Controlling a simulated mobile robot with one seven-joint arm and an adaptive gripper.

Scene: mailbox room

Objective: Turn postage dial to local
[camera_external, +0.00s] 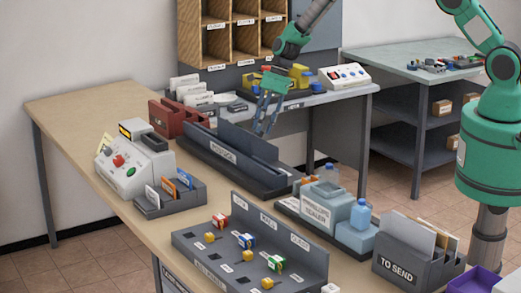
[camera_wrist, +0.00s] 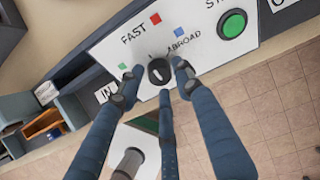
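In the wrist view a white panel (camera_wrist: 110,48) carries a small black dial (camera_wrist: 159,72) with a white mark. A red square is by the word FAST, a blue square by ABROAD, and a green square to the dial's left; any word beside it is hidden. My gripper (camera_wrist: 156,78) has its blue-grey fingers spread around the dial, with small gaps on both sides. I cannot tell if a fingertip touches it. I cannot tell which square the mark points to. In the external view my gripper (camera_external: 263,130) points down over the work tables, fingers apart.
A green button (camera_wrist: 233,23) is on the same panel. In the external view a white machine (camera_external: 130,170) with red and green controls stands at left. A long dark tray (camera_external: 230,165) and an envelope organizer (camera_external: 160,207) stand near it.

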